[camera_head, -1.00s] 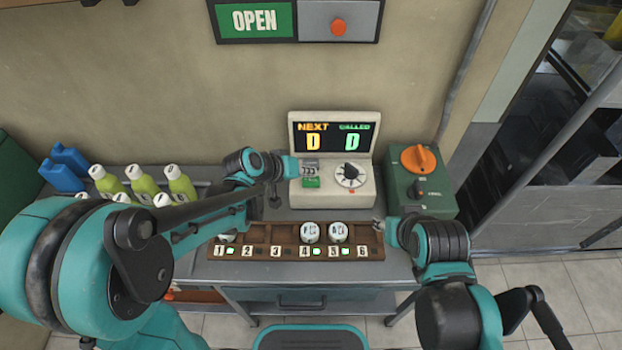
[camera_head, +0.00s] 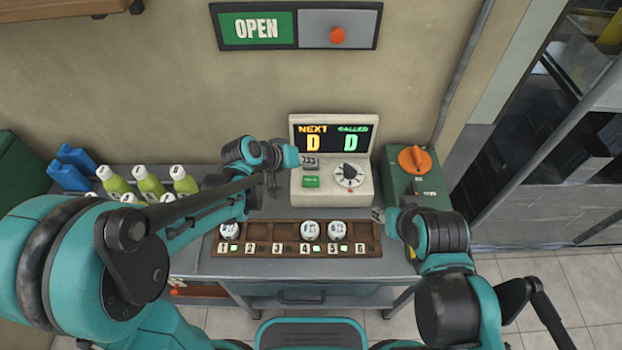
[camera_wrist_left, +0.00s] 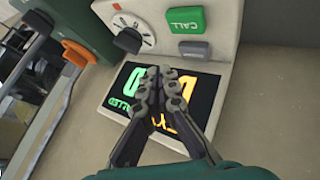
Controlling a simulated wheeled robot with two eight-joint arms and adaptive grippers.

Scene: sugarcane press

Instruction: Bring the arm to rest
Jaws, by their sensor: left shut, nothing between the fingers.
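My left gripper (camera_head: 308,162) is in front of the cream call machine (camera_head: 331,198), just above its green CALL button (camera_head: 311,182). In the left wrist view its two fingers (camera_wrist_left: 164,78) are together and empty, in front of the machine's display (camera_wrist_left: 190,92). The CALL button (camera_wrist_left: 186,19) shows beyond the fingertips, apart from them. The display reads NEXT D and CALLED D. My right gripper (camera_head: 377,214) is small and mostly hidden beside the numbered rack, so its jaw state is unclear.
A brown numbered rack (camera_head: 285,249) with white round pieces lies along the counter front. A green box with an orange knob (camera_head: 414,159) stands right of the machine. Green bottles (camera_head: 148,183) and blue containers (camera_head: 77,160) stand at left. An OPEN sign (camera_head: 257,28) hangs above.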

